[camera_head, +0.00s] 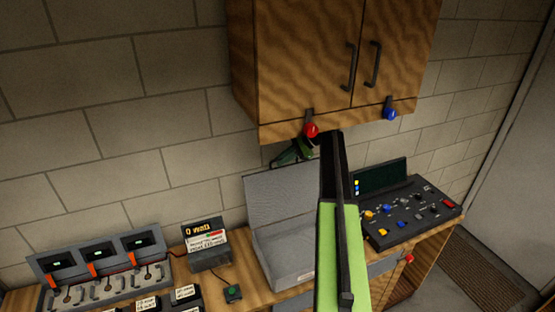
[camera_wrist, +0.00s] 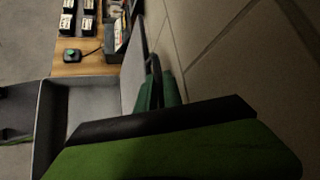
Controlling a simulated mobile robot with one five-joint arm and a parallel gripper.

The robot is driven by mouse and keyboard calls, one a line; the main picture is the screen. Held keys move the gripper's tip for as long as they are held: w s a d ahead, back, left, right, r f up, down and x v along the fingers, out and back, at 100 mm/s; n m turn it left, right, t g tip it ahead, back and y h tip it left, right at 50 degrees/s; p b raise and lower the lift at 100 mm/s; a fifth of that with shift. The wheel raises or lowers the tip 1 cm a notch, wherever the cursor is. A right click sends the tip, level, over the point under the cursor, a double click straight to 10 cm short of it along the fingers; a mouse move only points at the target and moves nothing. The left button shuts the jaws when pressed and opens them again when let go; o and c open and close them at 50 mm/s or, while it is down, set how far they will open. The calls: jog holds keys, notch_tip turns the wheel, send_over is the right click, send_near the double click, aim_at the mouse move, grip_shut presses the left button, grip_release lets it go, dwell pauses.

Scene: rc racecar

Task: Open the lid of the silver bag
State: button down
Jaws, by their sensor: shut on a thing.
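The silver bag (camera_head: 283,275) is a grey box-like case on the wooden workbench. Its lid (camera_head: 280,200) stands raised at the back, and the hollow inside shows. In the wrist view the bag's open inside (camera_wrist: 92,98) is at left and the lid (camera_wrist: 132,52) is seen nearly edge-on. My green and black gripper (camera_head: 283,160) is at the lid's top edge, below the wall cabinet. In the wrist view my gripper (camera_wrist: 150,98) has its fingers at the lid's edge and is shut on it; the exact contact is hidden. My arm covers the bag's right side.
A wooden cabinet (camera_head: 310,60) with red and blue knobs hangs close above my gripper. A black control panel (camera_head: 410,212) stands right of the bag. A meter box (camera_head: 205,245) and a charger row (camera_head: 100,270) stand left. The wall is close behind.

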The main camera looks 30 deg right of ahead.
jog(key=shift+d+f, duration=0.1)
jog(key=shift+d, duration=0.15)
jog(key=c, duration=1.5)
grip_release()
jog(key=shift+s, duration=0.1)
jog(key=shift+a, duration=0.1)
jog(key=shift+s+r+p, duration=0.15)
jog(key=shift+r+p, duration=0.2)
jog(key=shift+r, duration=0.05)
jog(key=p+v, duration=0.2)
jog(key=v, duration=0.1)
jog(key=shift+d+r+p, duration=0.25)
jog(key=shift+d+p, duration=0.05)
jog(key=shift+p, duration=0.05)
jog(key=s+d, duration=0.2)
jog(key=d, duration=0.1)
jog(key=s+d, duration=0.2)
jog(key=d, duration=0.2)
jog(key=s+d, duration=0.3)
jog(key=d, duration=0.1)
